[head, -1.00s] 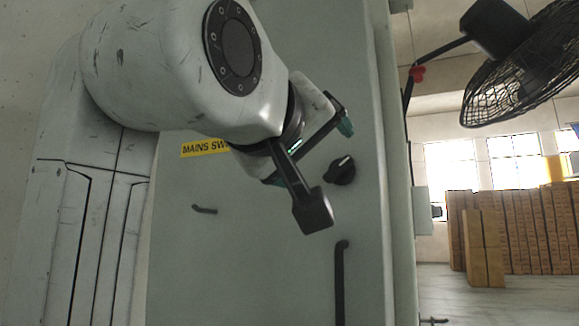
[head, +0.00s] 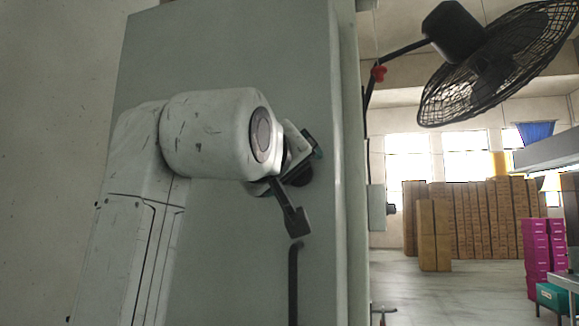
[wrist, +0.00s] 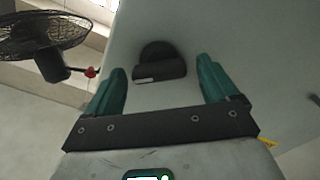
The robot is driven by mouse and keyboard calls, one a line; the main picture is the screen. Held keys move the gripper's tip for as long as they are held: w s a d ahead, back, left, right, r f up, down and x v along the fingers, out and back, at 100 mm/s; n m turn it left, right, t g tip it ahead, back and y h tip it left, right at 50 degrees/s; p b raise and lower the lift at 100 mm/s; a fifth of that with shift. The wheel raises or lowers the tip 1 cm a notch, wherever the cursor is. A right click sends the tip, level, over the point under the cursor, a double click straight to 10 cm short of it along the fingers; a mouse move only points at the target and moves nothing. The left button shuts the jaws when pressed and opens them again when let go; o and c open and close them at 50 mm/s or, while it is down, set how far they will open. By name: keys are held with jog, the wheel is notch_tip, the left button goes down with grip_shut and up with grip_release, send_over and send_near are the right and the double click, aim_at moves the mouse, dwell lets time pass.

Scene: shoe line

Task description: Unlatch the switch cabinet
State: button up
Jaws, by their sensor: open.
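The switch cabinet (head: 230,60) is a tall grey-green box filling the middle of the head view. Its black rotary knob (wrist: 160,67) has a grip bar with a pale mark at one end in the wrist view. In the head view the knob (head: 300,175) is partly hidden by my gripper. My gripper (wrist: 161,75) is open, its two teal fingers on either side of the knob in the picture, with gaps to it. I cannot tell how far the fingertips are from the door. A black vertical bar handle (head: 293,285) is below the knob.
A black caged fan (head: 490,70) juts out at the upper right. A small grey box (head: 376,207) is beside the cabinet. Stacked brown cartons (head: 470,220) and magenta boxes (head: 537,255) stand farther back. The floor (head: 420,295) right of the cabinet is largely clear.

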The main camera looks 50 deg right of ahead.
jog(key=c, duration=1.1)
jog(key=shift+o, duration=0.2)
jog(key=shift+m, duration=0.3)
jog(key=shift+s+m, duration=0.1)
jog(key=shift+m, duration=3.4)
jog(key=o, duration=1.1)
jog(key=shift+c, duration=0.2)
